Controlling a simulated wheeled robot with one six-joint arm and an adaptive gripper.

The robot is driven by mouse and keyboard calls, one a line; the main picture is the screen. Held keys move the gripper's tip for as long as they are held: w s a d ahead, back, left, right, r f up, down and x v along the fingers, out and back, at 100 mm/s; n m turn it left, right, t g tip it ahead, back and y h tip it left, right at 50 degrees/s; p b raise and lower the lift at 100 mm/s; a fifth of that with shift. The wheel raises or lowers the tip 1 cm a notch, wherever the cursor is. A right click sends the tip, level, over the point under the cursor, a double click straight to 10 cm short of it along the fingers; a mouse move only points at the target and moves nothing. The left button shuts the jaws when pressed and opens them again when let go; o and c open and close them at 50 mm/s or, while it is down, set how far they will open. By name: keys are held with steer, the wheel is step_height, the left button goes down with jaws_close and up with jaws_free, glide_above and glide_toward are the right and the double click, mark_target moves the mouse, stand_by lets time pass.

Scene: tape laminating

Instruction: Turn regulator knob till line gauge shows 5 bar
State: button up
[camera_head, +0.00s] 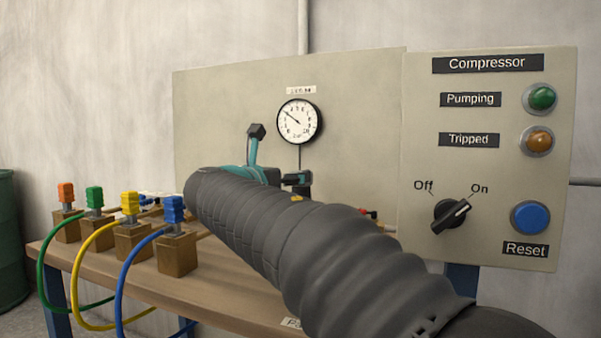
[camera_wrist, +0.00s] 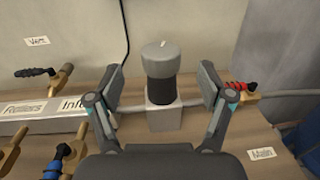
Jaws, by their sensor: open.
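The regulator knob (camera_wrist: 160,58) is a grey-capped dark cylinder with a white mark on top, upright on a pale block (camera_wrist: 163,117) in the wrist view. My gripper (camera_wrist: 154,82) is open, with one finger on each side of the knob and a visible gap at both sides. The line gauge (camera_head: 299,121) is a round white dial on the back panel in the head view. Its needle points to the upper left; the numbers are too small to read surely. In the head view my arm hides most of the gripper and the knob.
The compressor panel (camera_head: 487,160) stands at right, its switch (camera_head: 451,214) turned toward On. Orange, green, yellow and blue valves with hoses line the bench (camera_head: 225,290) at left. In the wrist view, a red-handled valve (camera_wrist: 238,87) sits close to the right finger.

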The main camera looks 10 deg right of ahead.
steer(key=x, duration=0.7)
steer(key=c, duration=1.2)
